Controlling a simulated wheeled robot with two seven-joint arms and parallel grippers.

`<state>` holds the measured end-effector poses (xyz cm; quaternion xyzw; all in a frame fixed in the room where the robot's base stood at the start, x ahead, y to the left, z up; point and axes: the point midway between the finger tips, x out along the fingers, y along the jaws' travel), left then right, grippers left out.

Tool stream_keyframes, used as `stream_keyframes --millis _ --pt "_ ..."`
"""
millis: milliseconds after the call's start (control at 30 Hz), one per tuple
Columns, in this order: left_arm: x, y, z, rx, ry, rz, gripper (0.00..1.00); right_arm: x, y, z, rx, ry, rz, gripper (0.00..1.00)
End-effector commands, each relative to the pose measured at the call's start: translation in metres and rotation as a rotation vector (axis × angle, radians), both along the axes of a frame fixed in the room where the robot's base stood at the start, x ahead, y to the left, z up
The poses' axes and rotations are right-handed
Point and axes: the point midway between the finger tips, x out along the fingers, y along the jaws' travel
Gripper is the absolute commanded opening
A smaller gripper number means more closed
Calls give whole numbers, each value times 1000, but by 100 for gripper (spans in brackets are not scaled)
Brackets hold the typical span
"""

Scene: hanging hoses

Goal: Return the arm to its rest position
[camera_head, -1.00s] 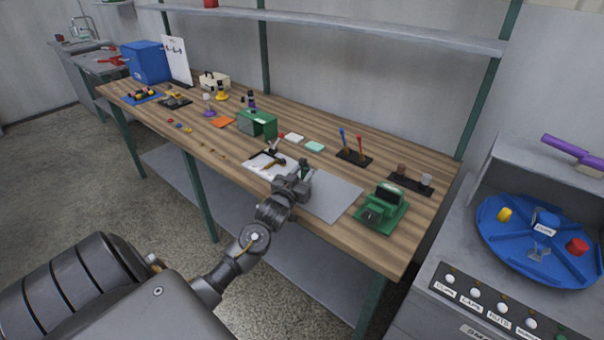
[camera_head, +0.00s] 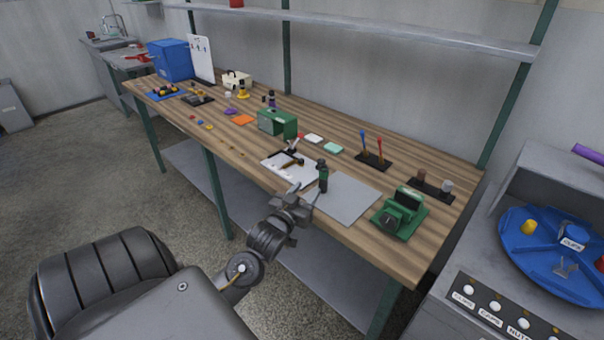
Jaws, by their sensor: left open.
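My left arm comes in from the lower left, and its gripper (camera_head: 302,192) is at the near edge of the wooden workbench (camera_head: 240,155). The gripper is open and appears empty. A dark green upright object (camera_head: 323,176) stands just beyond and to the right of it, near the left edge of a grey mat (camera_head: 348,199); a small gap seems to show between them. My right gripper is not in view.
A white sheet with a dark tool (camera_head: 291,162) lies just beyond the gripper. A green device (camera_head: 400,214) stands right of the mat, a green box (camera_head: 277,123) farther back. A blue round tray (camera_head: 520,250) is at the right. Floor left of the bench is clear.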

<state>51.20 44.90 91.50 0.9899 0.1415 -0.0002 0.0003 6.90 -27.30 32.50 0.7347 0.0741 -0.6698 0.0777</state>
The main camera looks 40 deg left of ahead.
Motion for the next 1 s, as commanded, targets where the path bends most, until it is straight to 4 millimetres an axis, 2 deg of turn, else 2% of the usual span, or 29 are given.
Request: stream_keyframes --millis 100,233,800,900,967,1000 --pt "-13 -3 -1 0 1 0 46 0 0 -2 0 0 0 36" --pt "-18 -5 0 1 0 1 46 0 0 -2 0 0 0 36" --pt "-18 -6 0 0 2 -1 46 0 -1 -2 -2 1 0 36" --pt "-22 -13 -10 -8 47 -9 46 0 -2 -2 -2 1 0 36" --pt "-29 -25 -26 -20 116 -22 46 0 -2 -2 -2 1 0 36" --pt "-36 -36 -41 -31 182 -35 46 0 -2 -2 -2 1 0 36"
